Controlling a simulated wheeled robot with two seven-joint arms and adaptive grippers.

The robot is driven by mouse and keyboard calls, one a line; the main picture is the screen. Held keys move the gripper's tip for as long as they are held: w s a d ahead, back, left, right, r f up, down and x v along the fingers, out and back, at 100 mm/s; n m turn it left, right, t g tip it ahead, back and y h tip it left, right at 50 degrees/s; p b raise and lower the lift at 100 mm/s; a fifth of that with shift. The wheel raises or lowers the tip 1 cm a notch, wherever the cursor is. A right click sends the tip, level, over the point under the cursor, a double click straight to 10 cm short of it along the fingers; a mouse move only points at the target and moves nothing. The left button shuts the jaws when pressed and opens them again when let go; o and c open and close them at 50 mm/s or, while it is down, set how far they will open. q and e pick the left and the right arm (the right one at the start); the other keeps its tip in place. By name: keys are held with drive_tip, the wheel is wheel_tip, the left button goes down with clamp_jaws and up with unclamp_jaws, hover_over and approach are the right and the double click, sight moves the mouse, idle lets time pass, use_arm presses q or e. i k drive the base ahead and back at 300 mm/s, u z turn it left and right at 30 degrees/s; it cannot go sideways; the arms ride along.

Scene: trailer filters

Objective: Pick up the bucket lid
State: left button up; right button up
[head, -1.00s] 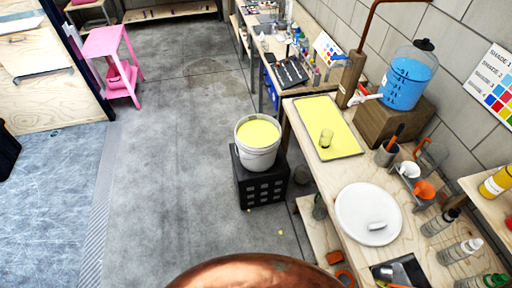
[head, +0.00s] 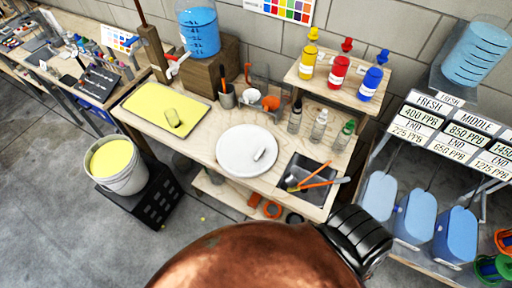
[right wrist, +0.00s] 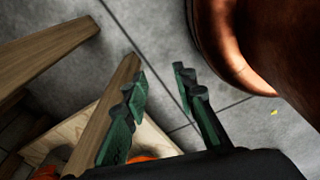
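The bucket lid (head: 232,160) is a round white disc with a small white handle (head: 259,154) on top. It lies flat on the wooden workbench (head: 205,148), near the middle of the head view. The white bucket (head: 128,183), filled with yellow, stands on a black crate left of the bench. My right gripper (right wrist: 160,76) is open and empty in the right wrist view, its green-padded fingers apart. Wooden legs and grey floor show beyond it, and the lid is not in that view. Neither gripper shows in the head view.
A yellow tray (head: 143,104) lies left of the lid. A dark tray (head: 318,168) with tools and several bottles (head: 318,127) stand to the right. Cups (head: 227,99) and a wooden block (head: 205,75) with a blue tank stand behind. A copper-coloured rounded surface fills the bottom of the head view.

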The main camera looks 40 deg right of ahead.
sight(243, 151)
drive_tip(key=z, duration=1.05)
drive_tip(key=k, duration=0.1)
drive_tip(key=z, duration=0.05)
